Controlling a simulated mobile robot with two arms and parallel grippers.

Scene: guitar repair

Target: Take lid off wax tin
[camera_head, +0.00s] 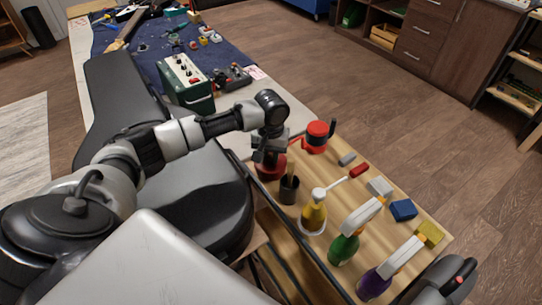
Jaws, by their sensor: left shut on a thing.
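My left gripper (270,158) points down at the left edge of the wooden bench top. It is shut on a dark red round tin (271,174), which looks like the wax tin. The fingers hide its top, so I cannot tell whether they hold the lid or the body, or whether the lid is apart from it.
A dark cup (289,190) stands close beside the tin, and a red can (317,136) stands behind. Yellow (314,216), green (343,248) and purple (373,284) bottles line the near edge. Small blocks, including a blue one (403,210), lie to the right.

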